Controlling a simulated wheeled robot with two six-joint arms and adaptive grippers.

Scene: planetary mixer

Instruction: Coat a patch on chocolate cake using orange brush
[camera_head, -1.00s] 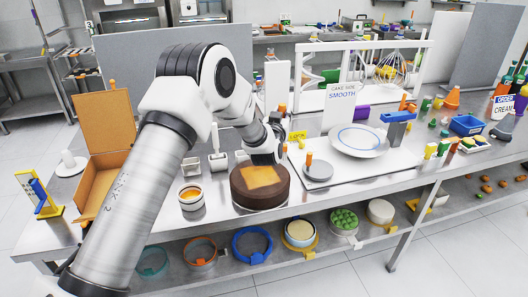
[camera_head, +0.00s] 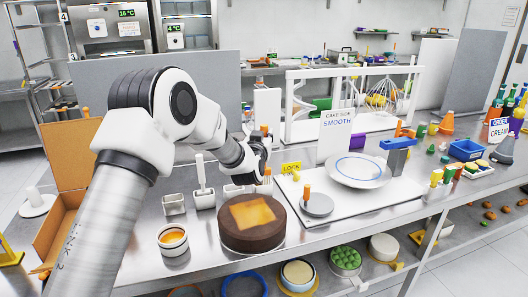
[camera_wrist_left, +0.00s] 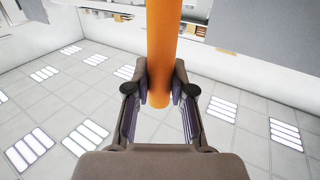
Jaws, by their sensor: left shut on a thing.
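The chocolate cake (camera_head: 236,236), a round brown block, stands near the front edge of the steel table in the head view. A glossy orange square patch (camera_head: 253,212) lies on its top. My left gripper (camera_head: 262,150) is above and behind the cake, apart from it. In the left wrist view it is shut on the orange brush handle (camera_wrist_left: 163,50), which runs up between the fingers. A white cup of orange glaze (camera_head: 173,237) stands left of the cake. My right gripper is not in view.
A grey disc with an orange knob (camera_head: 317,205) sits right of the cake on a white board (camera_head: 395,190). A white plate (camera_head: 360,170) and a "smooth" sign (camera_head: 338,130) stand behind. White containers (camera_head: 204,195) and an open cardboard box (camera_head: 75,155) are to the left.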

